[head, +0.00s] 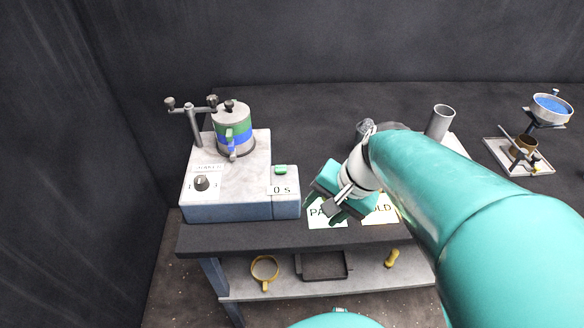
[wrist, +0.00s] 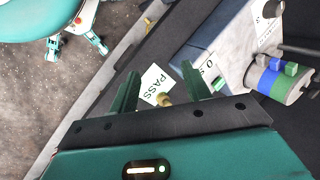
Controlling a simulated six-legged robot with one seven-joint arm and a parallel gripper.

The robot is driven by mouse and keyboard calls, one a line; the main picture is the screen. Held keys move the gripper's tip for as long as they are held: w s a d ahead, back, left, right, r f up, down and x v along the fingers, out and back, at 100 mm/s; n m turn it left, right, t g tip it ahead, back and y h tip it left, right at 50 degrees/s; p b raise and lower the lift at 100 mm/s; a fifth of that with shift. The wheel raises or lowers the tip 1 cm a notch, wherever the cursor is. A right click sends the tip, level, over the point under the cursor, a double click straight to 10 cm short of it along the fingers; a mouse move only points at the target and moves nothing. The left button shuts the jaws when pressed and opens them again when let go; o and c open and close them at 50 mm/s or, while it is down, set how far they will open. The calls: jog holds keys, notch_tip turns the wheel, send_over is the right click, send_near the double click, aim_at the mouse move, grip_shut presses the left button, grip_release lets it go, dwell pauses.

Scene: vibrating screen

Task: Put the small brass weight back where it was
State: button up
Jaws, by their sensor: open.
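A small brass-coloured piece (wrist: 165,100), which looks like the brass weight, shows between the fingers of my gripper in the wrist view, beside the PASS card (wrist: 155,84). Its lower part is hidden by the gripper's edge, and I cannot tell its height above the bench. My gripper (wrist: 160,72) is open, with a finger on either side of the piece. In the head view my gripper (head: 322,211) is over the bench's front, at the PASS card (head: 326,218). The piece cannot be made out there.
A shaker machine (head: 232,180) with a banded sieve stack (head: 235,130) stands left of my gripper. A HOLD card (head: 382,212) lies to the right. The lower shelf (head: 370,278) bears a yellow ring (head: 265,268), a dark tray (head: 322,278) and a yellow-handled item (head: 392,258).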

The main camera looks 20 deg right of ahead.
jog(key=s+a+r+n+t+h, duration=0.1)
jog(key=a+r+n+t+h, duration=0.1)
jog(key=r+n, duration=0.5)
jog(key=a+n+h, duration=0.1)
jog(key=a+n, duration=0.1)
jog(key=shift+s+a+h, duration=0.3)
jog(key=shift+s+a, duration=0.05)
jog(key=shift+s, duration=0.05)
